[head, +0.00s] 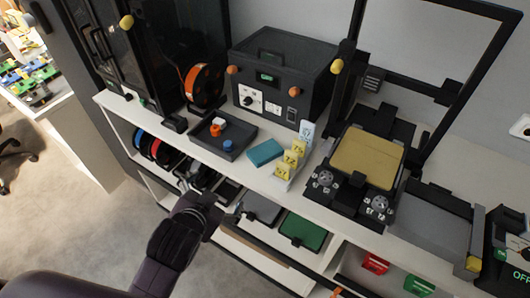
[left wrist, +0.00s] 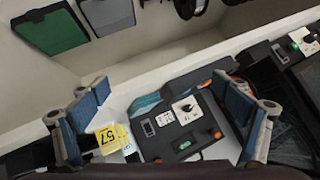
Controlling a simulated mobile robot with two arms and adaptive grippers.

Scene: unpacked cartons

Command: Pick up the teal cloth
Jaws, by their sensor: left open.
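The teal cloth (head: 265,152) lies folded flat on the white shelf top, between a dark tray and the yellow number tags. In the left wrist view part of a teal patch, which looks like the cloth (left wrist: 146,102), shows between the fingers, beyond them. My left gripper (head: 212,193) is open and empty at the shelf's front edge, to the lower left of the cloth and apart from it. Its two blue-padded fingers stand wide apart in the left wrist view (left wrist: 163,88). My right gripper is not in view.
The dark tray (head: 224,140) with small orange, white and blue items stands left of the cloth. Yellow number tags (head: 290,160) stand close on its right. A black control box (head: 280,75) is behind. A printer with a tan plate (head: 367,157) stands farther right. Spools and bins fill the lower shelf.

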